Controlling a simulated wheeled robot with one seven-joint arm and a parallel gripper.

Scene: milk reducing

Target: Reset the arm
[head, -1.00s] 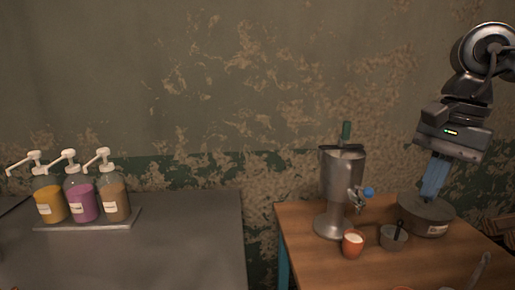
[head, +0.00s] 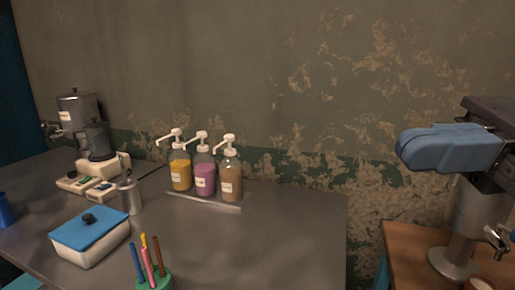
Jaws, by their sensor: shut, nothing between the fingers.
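My gripper (head: 412,152) is at the right of the head view, raised in front of the wall. Its blue fingers are shut, empty, and point left. The dark gripper body is at the right edge, and the rest of my arm is out of view. A metal dispenser (head: 467,215) on the wooden table (head: 405,248) appears behind and below the fingers, its top hidden by the gripper.
The grey counter (head: 300,225) holds pump bottles (head: 204,176) on a tray, a blue-lidded box (head: 90,242), a cup of coloured sticks (head: 153,280) and a grinder-like machine (head: 98,150). A gap separates the counter from the wooden table.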

